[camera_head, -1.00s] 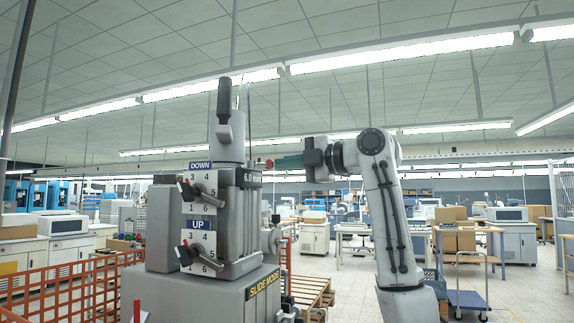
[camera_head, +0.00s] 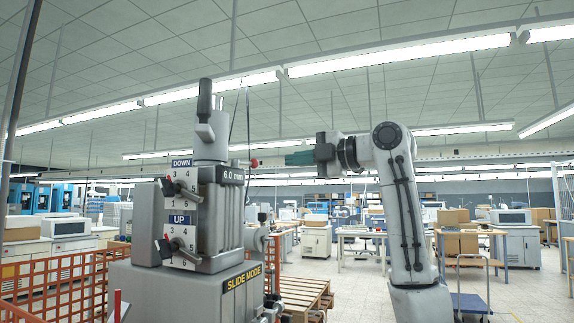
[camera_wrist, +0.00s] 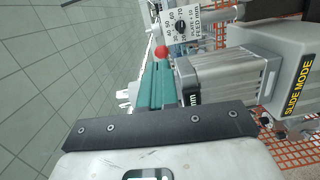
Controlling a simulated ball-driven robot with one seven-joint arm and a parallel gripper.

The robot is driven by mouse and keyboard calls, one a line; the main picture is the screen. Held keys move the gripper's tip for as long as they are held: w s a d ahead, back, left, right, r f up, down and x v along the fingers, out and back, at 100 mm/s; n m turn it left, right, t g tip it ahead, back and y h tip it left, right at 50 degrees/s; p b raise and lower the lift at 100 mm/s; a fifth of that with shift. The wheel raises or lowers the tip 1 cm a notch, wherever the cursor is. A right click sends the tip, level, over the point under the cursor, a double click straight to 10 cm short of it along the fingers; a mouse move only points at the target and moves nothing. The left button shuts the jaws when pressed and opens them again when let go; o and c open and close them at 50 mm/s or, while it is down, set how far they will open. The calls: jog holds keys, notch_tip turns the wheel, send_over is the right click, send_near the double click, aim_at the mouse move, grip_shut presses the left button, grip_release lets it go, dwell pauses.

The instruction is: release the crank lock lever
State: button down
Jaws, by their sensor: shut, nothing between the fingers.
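The grey machine (camera_head: 185,287) stands left of centre in the head view. A red ball knob (camera_head: 254,163) shows at its right side; it also shows in the wrist view (camera_wrist: 162,52), just beyond the fingertips. I cannot tell for sure whether this is the crank lock lever. A black upright handle (camera_head: 205,97) stands on top of the machine. My gripper (camera_head: 286,159) has teal fingers, shut and empty, pointing left toward the red knob with a visible gap. In the wrist view the fingers (camera_wrist: 151,72) lie alongside the machine's ribbed silver block (camera_wrist: 225,80).
The machine's front has DOWN (camera_head: 182,163) and UP (camera_head: 180,219) dials with black levers. An orange mesh fence (camera_head: 70,285) is at left, and a wooden pallet (camera_head: 305,293) lies behind the machine. Benches and carts fill the background.

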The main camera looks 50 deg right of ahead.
jog(key=s+d+b, duration=0.1)
jog(key=s+d, duration=0.3)
jog(key=s, duration=0.1)
jog(key=shift+d, duration=0.2)
jog(key=shift+r, duration=0.1)
dwell(0.5)
